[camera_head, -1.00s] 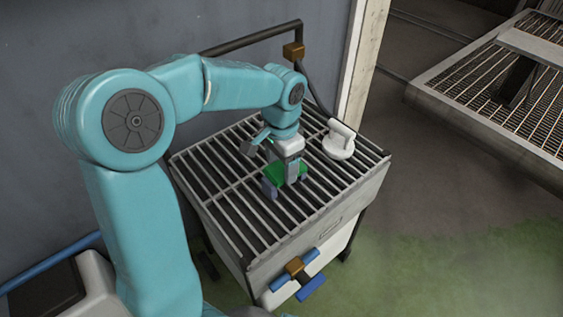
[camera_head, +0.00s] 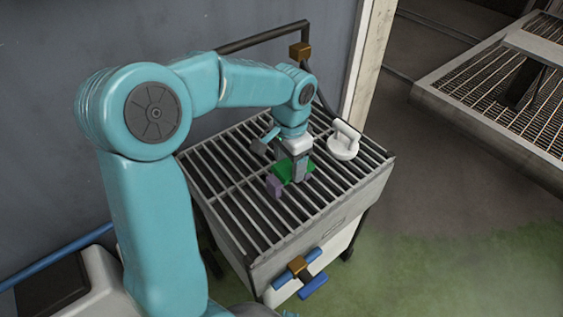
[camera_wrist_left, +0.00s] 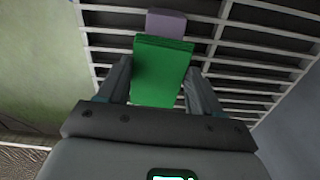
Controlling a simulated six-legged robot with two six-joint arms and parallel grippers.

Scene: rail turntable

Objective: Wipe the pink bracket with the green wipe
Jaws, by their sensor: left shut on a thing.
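The pink bracket (camera_head: 274,186), a mauve block in the picture, is on the slatted grill of the bench. It also shows in the left wrist view (camera_wrist_left: 166,23), just beyond the wipe. The green wipe (camera_head: 284,173) is a flat green pad, seen large in the left wrist view (camera_wrist_left: 160,68). My left gripper (camera_head: 299,172) is shut on the wipe, with a finger on each side of it. The wipe is at the bracket and hides part of it; I cannot tell whether they touch. My right gripper is not in view.
The slatted bench (camera_head: 235,205) stands against a grey wall. A white handled piece (camera_head: 343,143) sits on the slats right of my gripper. Blue handles (camera_head: 312,285) stick out from the bench front. Another grated table (camera_head: 500,80) is at the upper right.

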